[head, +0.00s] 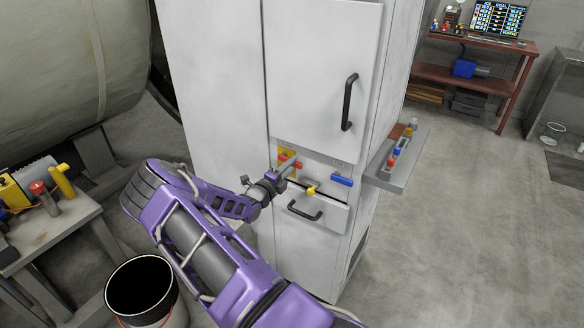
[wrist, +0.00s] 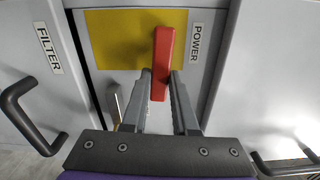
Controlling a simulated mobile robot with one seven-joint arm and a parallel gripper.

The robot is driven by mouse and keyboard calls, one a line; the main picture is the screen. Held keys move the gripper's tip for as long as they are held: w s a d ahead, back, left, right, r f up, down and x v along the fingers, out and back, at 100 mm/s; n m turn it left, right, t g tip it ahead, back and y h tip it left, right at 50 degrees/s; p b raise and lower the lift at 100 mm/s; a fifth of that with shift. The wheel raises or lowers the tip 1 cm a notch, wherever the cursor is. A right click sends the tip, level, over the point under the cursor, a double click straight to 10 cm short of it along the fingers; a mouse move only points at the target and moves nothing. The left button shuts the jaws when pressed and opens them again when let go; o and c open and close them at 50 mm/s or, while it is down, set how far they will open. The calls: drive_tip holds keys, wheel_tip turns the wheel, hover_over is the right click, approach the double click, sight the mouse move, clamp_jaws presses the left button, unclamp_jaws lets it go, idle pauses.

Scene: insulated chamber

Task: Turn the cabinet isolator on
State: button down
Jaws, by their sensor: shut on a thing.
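The cabinet (head: 215,100) is tall and light grey. Its isolator has a red handle (wrist: 164,45) on a yellow plate (wrist: 110,40), beside a POWER label (wrist: 194,43). In the wrist view the handle stands upright in the picture, parallel to the label's lettering. My gripper (wrist: 160,80) is shut on the red handle, one finger on each side of it. In the head view my gripper (head: 290,166) is at the cabinet's front, below the upper door, and hides most of the handle; the yellow plate (head: 283,153) partly shows there.
A yellow knob (head: 311,190), a blue handle (head: 342,181) and a drawer with a black pull (head: 305,211) are close by. A side shelf (head: 397,170) sticks out on the right. A bucket (head: 145,295) and a work table (head: 45,230) stand left.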

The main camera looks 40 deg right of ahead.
drive_tip(key=shift+r+n, duration=0.2)
drive_tip(key=shift+n, duration=0.2)
idle(0.3)
drive_tip(key=c, duration=0.7)
unclamp_jaws()
drive_tip(key=v, duration=1.7)
drive_tip(key=shift+a+p, duration=0.2)
drive_tip(key=shift+p, duration=0.1)
